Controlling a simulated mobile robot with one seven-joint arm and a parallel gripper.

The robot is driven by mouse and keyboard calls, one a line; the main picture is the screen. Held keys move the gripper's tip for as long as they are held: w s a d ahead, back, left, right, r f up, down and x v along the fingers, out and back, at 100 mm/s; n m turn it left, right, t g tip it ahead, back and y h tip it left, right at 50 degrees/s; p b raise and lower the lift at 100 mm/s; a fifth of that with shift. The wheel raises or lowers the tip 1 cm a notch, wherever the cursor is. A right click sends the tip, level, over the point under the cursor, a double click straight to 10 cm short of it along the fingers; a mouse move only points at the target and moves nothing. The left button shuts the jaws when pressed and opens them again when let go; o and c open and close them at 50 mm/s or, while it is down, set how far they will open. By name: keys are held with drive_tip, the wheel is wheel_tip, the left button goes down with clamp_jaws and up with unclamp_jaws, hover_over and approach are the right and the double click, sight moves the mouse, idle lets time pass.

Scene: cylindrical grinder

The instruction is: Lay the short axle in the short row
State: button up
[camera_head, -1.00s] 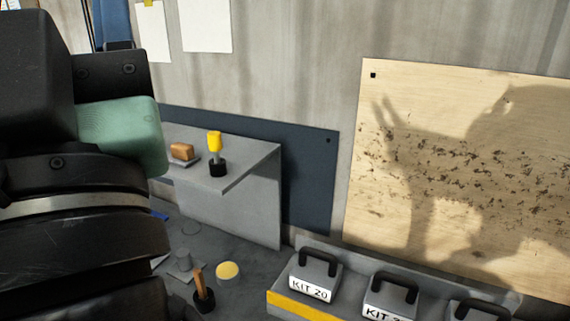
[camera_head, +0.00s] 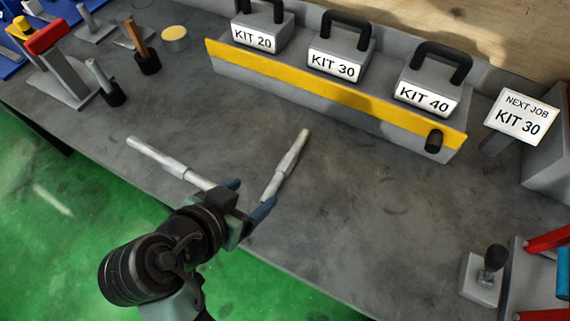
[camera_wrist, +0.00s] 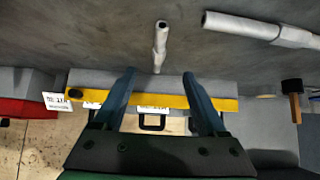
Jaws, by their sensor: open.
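Two light grey stepped axles lie apart on the grey bench. The shorter axle (camera_head: 287,165) is on the right; it also shows in the wrist view (camera_wrist: 160,45), beyond the gap between my fingertips. The longer axle (camera_head: 165,160) lies to its left, and is at the upper right in the wrist view (camera_wrist: 260,28). My gripper (camera_head: 249,196) is open and empty, its blue fingers near the close end of the shorter axle. The wrist view shows clear space between the fingers (camera_wrist: 160,74). I cannot make out a row marked short.
A NEXT JOB KIT 30 sign (camera_head: 516,115) stands at right. A black-knobbed block (camera_head: 483,275) and red and blue parts (camera_head: 550,243) are at lower right.

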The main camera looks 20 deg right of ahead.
approach(277, 178)
drive_tip(key=x, duration=0.3)
drive_tip(key=shift+w+d+f, duration=0.15)
drive_tip(key=shift+d+f, duration=0.05)
drive_tip(key=shift+d, duration=0.1)
drive_tip(key=x, duration=0.5)
drive_tip(key=shift+w+d+f+b, duration=0.1)
drive_tip(key=shift+w+f+b, duration=0.15)
drive_tip(key=shift+b, duration=0.1)
clamp_jaws()
drive_tip(key=shift+s, duration=0.1)
idle(0.6)
drive_tip(key=shift+r, duration=0.15)
